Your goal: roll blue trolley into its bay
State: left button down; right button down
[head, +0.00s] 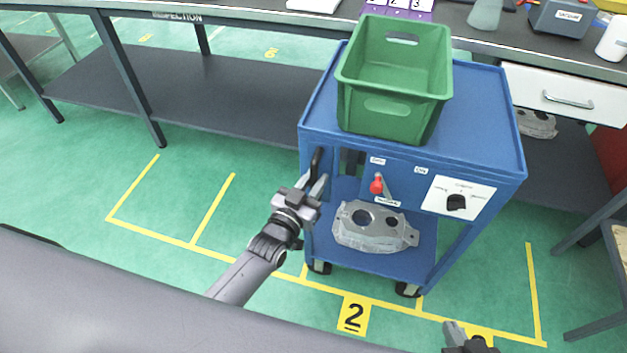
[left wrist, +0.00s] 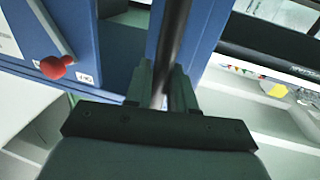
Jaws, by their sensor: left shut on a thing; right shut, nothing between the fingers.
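The blue trolley (head: 480,120) stands on its wheels at the workbench, over yellow floor lines (head: 280,275) that mark bays. A yellow plate with a 2 (head: 354,314) lies on the floor in front of it. My left gripper (head: 318,183) is shut on the trolley's dark handle (head: 317,160) at its left front post. The left wrist view also shows the handle bar (left wrist: 172,50) between the fingers. My right gripper (head: 455,332) is shut and empty at the bottom edge, partly cut off. A red lever (head: 377,185) and a black dial (head: 456,202) are on the trolley's front panel.
A green crate (head: 394,120) sits on the trolley's top, and a grey casting (head: 372,228) on its lower shelf. The bench with an inspection label (head: 177,16) runs behind. A white drawer (head: 567,97) is at the right. Green floor to the left is clear.

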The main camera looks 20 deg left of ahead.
pick_arm(q)
jog(key=shift+s+f, duration=0.1)
jog(key=shift+f, duration=0.1)
jog(key=c, duration=1.1)
grip_release()
jog(key=shift+r, duration=0.1)
jog(key=p+v, duration=0.1)
jog(key=v, duration=0.6)
jog(key=shift+s, duration=0.1)
jog(key=s+a+g+y+p, duration=0.1)
jog(key=s+a+g+p, duration=0.2)
jog(key=s, duration=0.5)
jog(key=s+a+r+g+p, duration=0.1)
jog(key=s+a+g+p, duration=0.2)
jog(key=s, duration=0.6)
jog(key=shift+g+y, duration=0.4)
jog(key=shift+g, duration=0.2)
